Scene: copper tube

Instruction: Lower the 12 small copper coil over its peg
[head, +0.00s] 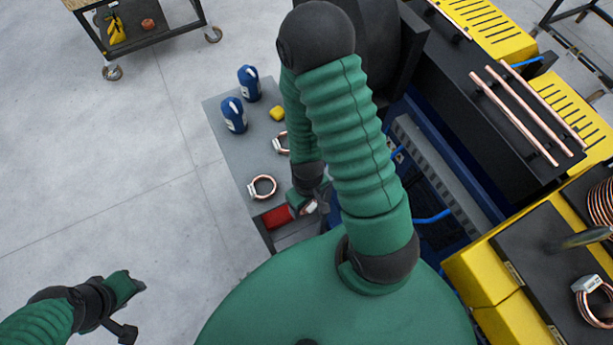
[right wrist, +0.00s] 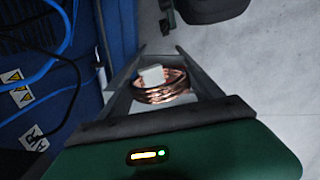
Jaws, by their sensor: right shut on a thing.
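My right gripper (head: 305,205) is low beside the front of the grey table, below my bent right arm. In the right wrist view its fingers (right wrist: 160,52) are shut on a small copper coil (right wrist: 160,92) with a white tag, which sits between them. In the head view the held coil is mostly hidden; a small white patch shows by the hand. My left gripper (head: 132,288) is at the lower left over bare floor, and its jaws are unclear. A grey, rod-like thing (head: 585,238) shows at the right edge; I cannot tell whether it is the peg.
The grey table (head: 232,165) bears two tagged coils (head: 262,187) (head: 281,144), blue bottles (head: 234,115) and a yellow block (head: 277,114). A red bin (head: 277,216) is at its front. At right, a tagged coil (head: 592,305) and stacked coils (head: 602,205) lie on the yellow-black machine (head: 530,260).

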